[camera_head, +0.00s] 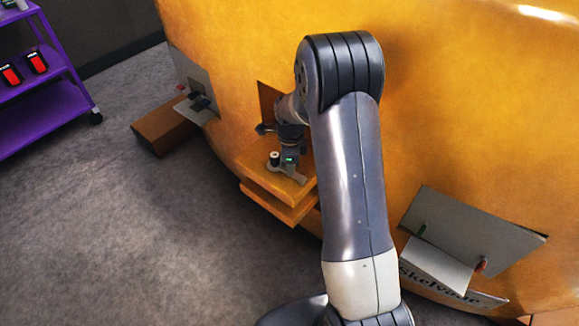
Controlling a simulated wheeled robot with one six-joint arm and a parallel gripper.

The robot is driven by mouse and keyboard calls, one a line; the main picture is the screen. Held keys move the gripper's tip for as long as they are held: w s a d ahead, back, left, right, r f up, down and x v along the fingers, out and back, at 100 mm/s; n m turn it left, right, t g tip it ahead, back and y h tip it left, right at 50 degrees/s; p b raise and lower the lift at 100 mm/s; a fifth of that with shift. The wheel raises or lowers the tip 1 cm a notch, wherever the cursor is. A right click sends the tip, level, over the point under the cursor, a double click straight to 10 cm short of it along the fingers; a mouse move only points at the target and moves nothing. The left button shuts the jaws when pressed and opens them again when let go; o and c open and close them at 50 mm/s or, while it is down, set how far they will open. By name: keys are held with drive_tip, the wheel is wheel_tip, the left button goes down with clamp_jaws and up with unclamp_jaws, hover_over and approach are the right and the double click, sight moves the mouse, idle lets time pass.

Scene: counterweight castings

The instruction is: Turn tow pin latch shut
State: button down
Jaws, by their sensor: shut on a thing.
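The tow hitch (258,188) is a pair of orange plates jutting from the big yellow casting. On its upper plate sits the tow pin latch (299,178), a small grey piece with a pale, dark-topped knob (274,160) at its left. My gripper (290,163), with a small green light, points down over the hitch and is shut on the latch. The fingertips are small and partly hidden, so the exact grip and the latch's angle are hard to tell. My arm covers the right side of the hitch.
The yellow casting (470,110) fills the back. A grey panel with an open flap (437,268) stands at lower right. Another grey panel (194,85) and a brown block (163,128) are at left. A purple shelf cart (45,110) stands far left. Grey floor (120,230) is clear.

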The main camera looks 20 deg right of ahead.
drive_tip(key=shift+w+d+m, duration=0.1)
drive_tip(key=shift+m, duration=0.2)
drive_tip(key=c, duration=1.3)
unclamp_jaws()
wheel_tip(320, 180, up, 11)
drive_tip(key=shift+f, duration=0.15)
wheel_tip(320, 180, down, 11)
drive_tip(key=shift+r, duration=0.1)
